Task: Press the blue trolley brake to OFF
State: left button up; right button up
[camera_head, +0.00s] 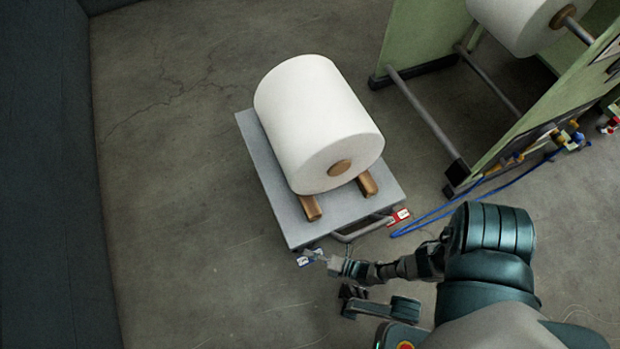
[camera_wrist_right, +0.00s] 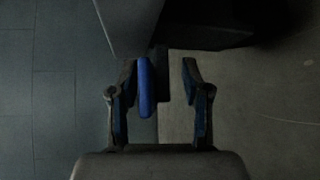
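The trolley (camera_head: 265,175) is a grey flat platform on the floor in the head view. In the right wrist view, my right gripper (camera_wrist_right: 160,72) is open. The blue brake pedal (camera_wrist_right: 146,88) shows between its fingers, closer to the left finger; whether they touch is unclear. The pedal's own shape is too small to make out in the head view.
A large white roll (camera_head: 310,115) lies on wooden chocks (camera_head: 310,207) on the trolley. A green machine frame (camera_head: 425,35) with a blue hose (camera_head: 430,216) stands right. Floor at left is clear up to a dark wall (camera_head: 45,180).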

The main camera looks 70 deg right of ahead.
grip_shut()
jog(key=shift+f+t, duration=0.1)
jog(key=shift+t, duration=0.2)
jog(key=shift+s+m, duration=0.15)
jog(key=shift+m, duration=0.25)
grip_release()
